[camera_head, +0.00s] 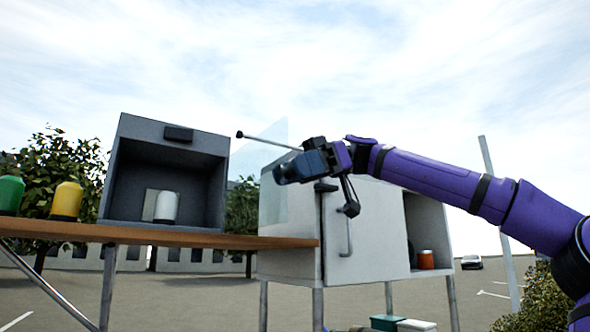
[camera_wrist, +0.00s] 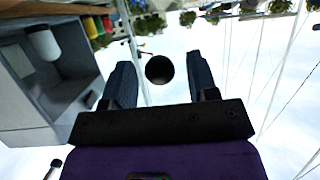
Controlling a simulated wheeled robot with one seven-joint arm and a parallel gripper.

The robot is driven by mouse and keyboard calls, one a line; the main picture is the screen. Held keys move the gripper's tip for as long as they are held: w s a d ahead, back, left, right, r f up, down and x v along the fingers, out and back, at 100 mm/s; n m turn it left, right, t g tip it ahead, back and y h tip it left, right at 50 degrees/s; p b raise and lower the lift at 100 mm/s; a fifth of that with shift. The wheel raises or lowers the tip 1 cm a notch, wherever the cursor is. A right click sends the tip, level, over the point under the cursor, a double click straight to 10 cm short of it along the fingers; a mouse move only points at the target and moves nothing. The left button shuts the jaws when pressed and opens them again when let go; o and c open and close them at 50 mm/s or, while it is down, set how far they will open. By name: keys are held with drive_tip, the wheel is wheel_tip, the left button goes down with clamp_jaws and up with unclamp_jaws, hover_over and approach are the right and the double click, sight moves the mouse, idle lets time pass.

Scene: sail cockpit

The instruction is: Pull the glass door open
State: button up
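The glass door (camera_head: 270,188) is a faint, see-through bluish pane to the right of an open-fronted grey cabinet (camera_head: 214,145). It appears swung out from the cabinet, but its edges are hard to make out. A thin pale bar (camera_head: 268,141) with a dark knob at its left end runs across its upper part; I cannot tell if it is the door's handle. My gripper (camera_head: 281,171) is beside the pane's right edge, below the bar. In the wrist view my gripper (camera_wrist: 161,72) has its fingers well apart, with a dark round end (camera_wrist: 159,69) showing between them; contact is unclear.
A white cylinder (camera_head: 166,207) stands inside the grey cabinet. A white cabinet (camera_head: 370,238) with a vertical handle stands behind and below my gripper. Open sky lies above.

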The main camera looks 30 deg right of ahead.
drive_tip(key=v, duration=1.1)
drive_tip(key=shift+f, duration=0.15)
idle(0.3)
drive_tip(key=s+a+f+m+t+h, duration=0.3)
drive_tip(key=a+f+m, duration=0.15)
drive_tip(key=f, duration=0.45)
drive_tip(key=s+a+f+m+t+h, duration=0.2)
drive_tip(key=s+a+f+m+h, duration=0.15)
drive_tip(key=f+m, duration=0.4)
drive_tip(key=s+f+m+h, duration=0.3)
drive_tip(key=f+m+h, duration=0.3)
drive_tip(key=f, duration=1.9)
drive_tip(key=shift+a+f+t+h, duration=0.15)
drive_tip(key=shift+f+t+h, duration=0.15)
drive_tip(key=shift+h, duration=0.15)
